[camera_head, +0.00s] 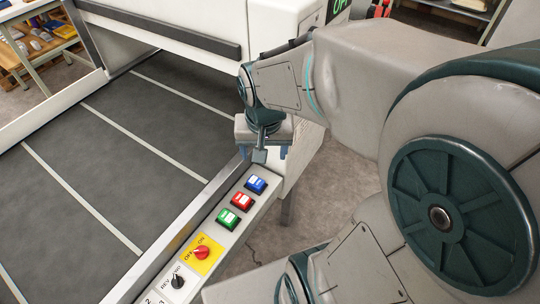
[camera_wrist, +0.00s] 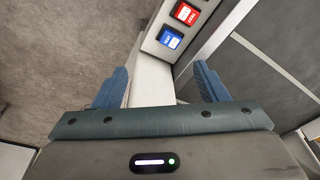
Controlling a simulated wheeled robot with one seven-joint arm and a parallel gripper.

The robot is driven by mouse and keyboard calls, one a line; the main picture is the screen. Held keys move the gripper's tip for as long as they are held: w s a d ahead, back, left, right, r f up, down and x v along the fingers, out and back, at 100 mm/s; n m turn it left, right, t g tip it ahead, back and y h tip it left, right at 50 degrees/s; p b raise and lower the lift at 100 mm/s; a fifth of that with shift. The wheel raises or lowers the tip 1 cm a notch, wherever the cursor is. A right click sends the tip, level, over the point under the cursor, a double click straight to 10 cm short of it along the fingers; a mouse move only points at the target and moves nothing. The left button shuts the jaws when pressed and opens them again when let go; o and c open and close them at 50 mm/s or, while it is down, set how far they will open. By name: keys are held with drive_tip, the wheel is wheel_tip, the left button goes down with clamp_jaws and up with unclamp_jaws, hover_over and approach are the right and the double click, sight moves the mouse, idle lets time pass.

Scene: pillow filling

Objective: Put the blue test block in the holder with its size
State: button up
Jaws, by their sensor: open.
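I cannot make out a blue test block or a size-marked holder in either view. My gripper (camera_head: 262,152) is at the far end of a control panel in the head view, pointing down. In the wrist view my gripper (camera_wrist: 158,84) has its two blue fingers spread wide apart, with nothing held between them. A pale narrow surface shows between the fingers, below the end of the panel.
The control panel (camera_head: 214,240) carries a blue button (camera_head: 256,184), a red button (camera_head: 241,201), a green button (camera_head: 228,218), a yellow-plated switch (camera_head: 202,253) and a black knob (camera_head: 177,281). A dark conveyor belt (camera_head: 95,150) lies left. A cluttered wooden table (camera_head: 50,48) stands far left.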

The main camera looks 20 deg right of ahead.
drive_tip(key=s+r+n+t, duration=0.1)
drive_tip(key=s+r+n, duration=0.2)
drive_tip(key=s, duration=0.2)
drive_tip(key=shift+s+n, duration=0.2)
drive_tip(key=shift+n, duration=0.2)
drive_tip(key=shift+a, duration=0.1)
drive_tip(key=shift+r+p, duration=0.6)
drive_tip(key=shift+r, duration=0.05)
